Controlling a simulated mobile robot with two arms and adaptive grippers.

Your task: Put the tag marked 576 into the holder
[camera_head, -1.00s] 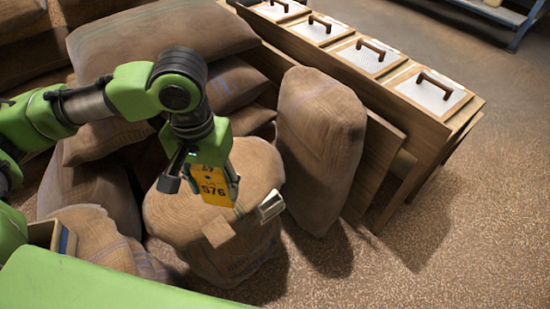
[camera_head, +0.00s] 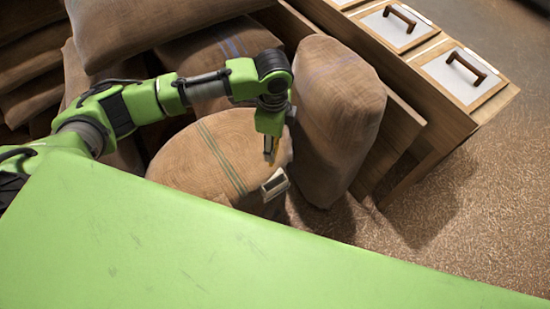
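My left gripper (camera_head: 270,150) points down over a round-topped sack (camera_head: 205,160). Between its fingers is a thin yellowish strip, which fits the yellow tag marked 576 (camera_head: 270,158) seen edge-on. Its number does not show now. A small pale metal frame (camera_head: 275,185), which looks like the holder, is at the sack's right edge, just below the gripper. The tag is above this frame; I cannot tell if they touch. My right gripper is not in view.
A tall upright sack (camera_head: 335,115) stands close to the right of the gripper. More sacks (camera_head: 215,60) are piled behind. A wooden cabinet with handled white lids (camera_head: 465,75) is at the upper right. Bare floor (camera_head: 470,210) lies to the right.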

